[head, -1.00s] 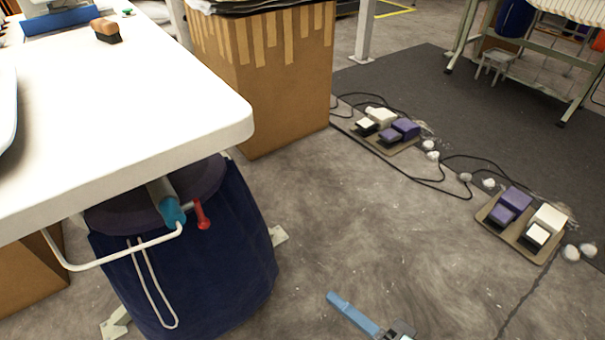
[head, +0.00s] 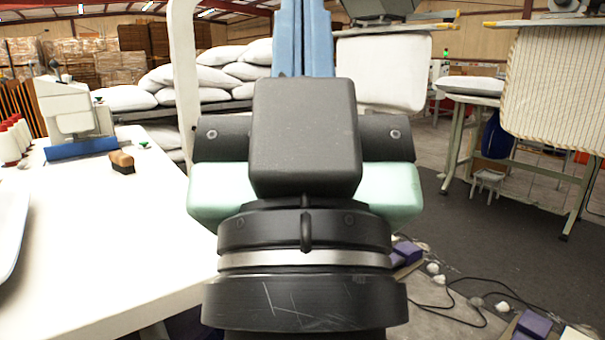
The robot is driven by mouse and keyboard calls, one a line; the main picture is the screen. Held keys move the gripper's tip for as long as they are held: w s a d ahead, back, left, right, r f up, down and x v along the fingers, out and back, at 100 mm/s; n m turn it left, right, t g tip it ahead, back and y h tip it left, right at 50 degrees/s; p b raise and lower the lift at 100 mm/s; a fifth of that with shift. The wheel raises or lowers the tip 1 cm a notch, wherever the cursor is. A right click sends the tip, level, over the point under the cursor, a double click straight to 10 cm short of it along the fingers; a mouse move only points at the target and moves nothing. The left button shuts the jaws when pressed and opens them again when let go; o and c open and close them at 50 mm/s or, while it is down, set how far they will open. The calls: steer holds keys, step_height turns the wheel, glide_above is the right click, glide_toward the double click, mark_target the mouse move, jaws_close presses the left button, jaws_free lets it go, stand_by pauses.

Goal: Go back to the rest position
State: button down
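My gripper (head: 303,35) is raised in the middle of the head view, seen from behind. Its blue fingers point up past the top edge, so their tips are out of view. The visible parts of the fingers lie side by side with no gap, and nothing shows between them. Its dark body with pale green sides and my black wrist fill the centre of the picture and hide what is behind.
A white table (head: 135,230) on the left holds a brown brush (head: 122,162) and a white machine (head: 72,110). White pillows (head: 215,75) are stacked behind. A striped cloth (head: 555,90) hangs over a table at right. Pedals and cables (head: 455,300) lie on the floor.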

step_height(320, 180, up, 32)
steer(key=p, duration=3.1)
steer(key=shift+s+f, duration=0.15)
steer(key=shift+s, duration=0.1)
